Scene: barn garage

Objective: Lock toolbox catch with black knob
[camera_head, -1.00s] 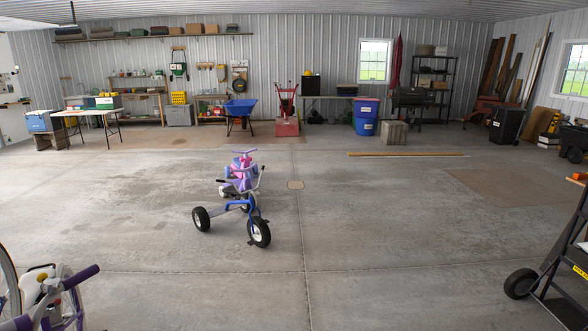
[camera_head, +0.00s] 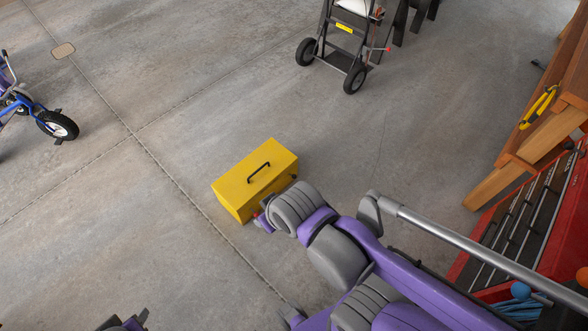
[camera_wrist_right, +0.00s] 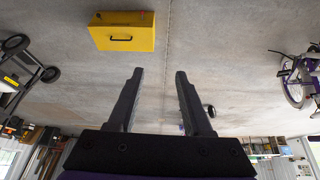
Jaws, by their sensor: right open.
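A closed yellow toolbox (camera_head: 235,192) with a black top handle stands on the concrete floor in the head view. It also shows at the top of the right wrist view (camera_wrist_right: 122,35), handle side visible. In the head view my right arm reaches over the box's lower right corner and mostly hides the gripper. A dark and purple part at the bottom left edge appears to be my left gripper (camera_head: 125,322), mostly cut off.
A red tool chest (camera_head: 520,215) and a wooden bench (camera_head: 535,140) stand at the right. A black hand truck (camera_head: 345,40) is at the top. A blue tricycle (camera_head: 40,115) is at the left edge. The floor left of the toolbox is clear.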

